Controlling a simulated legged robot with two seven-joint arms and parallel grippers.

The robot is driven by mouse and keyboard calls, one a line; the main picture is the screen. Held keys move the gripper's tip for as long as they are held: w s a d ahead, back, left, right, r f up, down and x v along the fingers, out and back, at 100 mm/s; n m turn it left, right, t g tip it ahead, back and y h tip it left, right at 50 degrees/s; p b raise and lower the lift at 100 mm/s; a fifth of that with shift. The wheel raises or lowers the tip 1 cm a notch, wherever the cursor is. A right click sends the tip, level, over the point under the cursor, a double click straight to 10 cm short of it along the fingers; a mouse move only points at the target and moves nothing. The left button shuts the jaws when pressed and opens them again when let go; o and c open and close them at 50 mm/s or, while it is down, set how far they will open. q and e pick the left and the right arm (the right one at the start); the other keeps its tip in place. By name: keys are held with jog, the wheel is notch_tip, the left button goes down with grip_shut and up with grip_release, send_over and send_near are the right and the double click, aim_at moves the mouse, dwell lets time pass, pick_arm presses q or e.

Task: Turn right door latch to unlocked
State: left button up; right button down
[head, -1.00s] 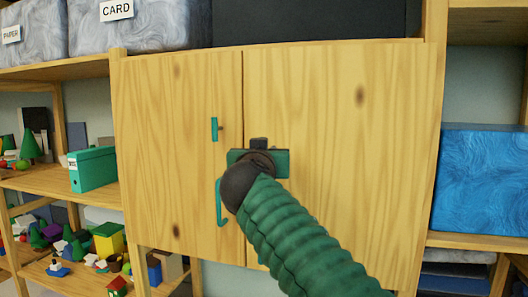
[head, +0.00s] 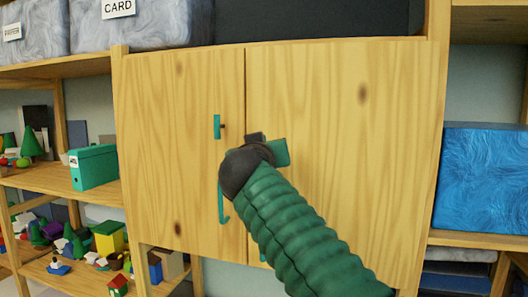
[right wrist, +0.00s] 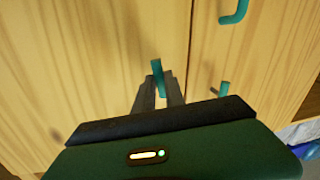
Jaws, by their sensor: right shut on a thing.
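The wooden cabinet's right door (head: 340,150) is closed beside the left door (head: 178,150). My right gripper (head: 258,140) is against the right door near the seam, and its wrist hides the right latch in the head view. In the right wrist view, which is turned upside down, the right gripper (right wrist: 158,88) is shut on the small teal right latch (right wrist: 157,70). The latch is slightly tilted there. The left latch (head: 217,126) stands upright on the left door; it also shows in the right wrist view (right wrist: 224,88). My left gripper is out of view.
A teal handle (head: 222,203) on the left door is close to my wrist and partly hidden. Shelves with a teal box file (head: 92,167) and toys stand at the left. A blue box (head: 484,180) is at the right.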

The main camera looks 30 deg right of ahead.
jog(key=shift+w+a+n+g+h, duration=0.15)
jog(key=shift+n+g, duration=0.5)
jog(key=shift+n, duration=1.55)
jog(key=shift+n+g+h, duration=0.25)
jog(key=shift+n+g, duration=0.35)
jog(key=shift+n, duration=1.6)
jog(key=shift+w+a+n+g+h, duration=0.15)
jog(key=shift+n+g, duration=0.5)
jog(key=shift+n, duration=1.55)
jog(key=shift+d, duration=0.1)
jog(key=c, duration=1.5)
grip_release()
jog(key=shift+o, duration=0.5)
jog(key=shift+w+d, duration=0.1)
jog(key=shift+w, duration=0.1)
